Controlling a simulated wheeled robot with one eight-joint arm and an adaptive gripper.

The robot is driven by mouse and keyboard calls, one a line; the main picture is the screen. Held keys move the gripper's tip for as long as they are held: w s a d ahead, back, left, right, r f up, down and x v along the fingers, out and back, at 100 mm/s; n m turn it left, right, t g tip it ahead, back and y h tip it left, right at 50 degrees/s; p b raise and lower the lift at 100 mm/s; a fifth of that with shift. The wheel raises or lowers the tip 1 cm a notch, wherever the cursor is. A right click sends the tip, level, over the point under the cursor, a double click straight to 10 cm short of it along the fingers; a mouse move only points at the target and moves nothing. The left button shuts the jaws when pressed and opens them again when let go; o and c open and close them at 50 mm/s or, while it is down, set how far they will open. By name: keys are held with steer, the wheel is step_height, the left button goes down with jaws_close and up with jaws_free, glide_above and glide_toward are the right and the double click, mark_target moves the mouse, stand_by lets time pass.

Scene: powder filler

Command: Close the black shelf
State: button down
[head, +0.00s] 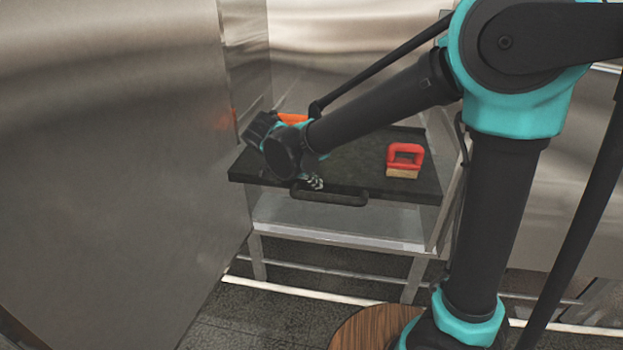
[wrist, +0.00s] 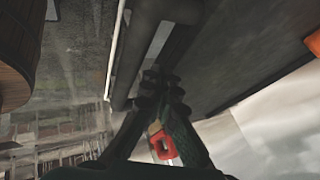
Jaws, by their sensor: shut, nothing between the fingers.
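The black shelf (head: 350,160) is a flat dark tray pulled out from a metal frame, with a dark bar handle (head: 330,196) along its front edge. My gripper (head: 314,183) is at the shelf's front edge, by the left end of the handle, partly hidden behind my wrist. In the wrist view my gripper (wrist: 162,88) has its fingertips together and empty. The handle (wrist: 146,40) runs close beside the fingertips there, with the shelf (wrist: 245,50) to the right. Whether the fingers touch the handle or shelf I cannot tell.
A red-handled brush (head: 404,158) stands on the shelf's right side. An orange object (head: 292,118) shows behind my wrist. A large metal panel (head: 110,160) stands close on the left. A round wooden top (head: 370,327) is below, in front of the frame.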

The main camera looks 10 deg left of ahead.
steer(key=shift+w, duration=0.15)
steer(key=w, duration=1.9)
steer(key=w+d, duration=0.1)
steer(key=w, duration=0.9)
steer(key=shift+w, duration=0.5)
steer(key=shift+r, duration=0.15)
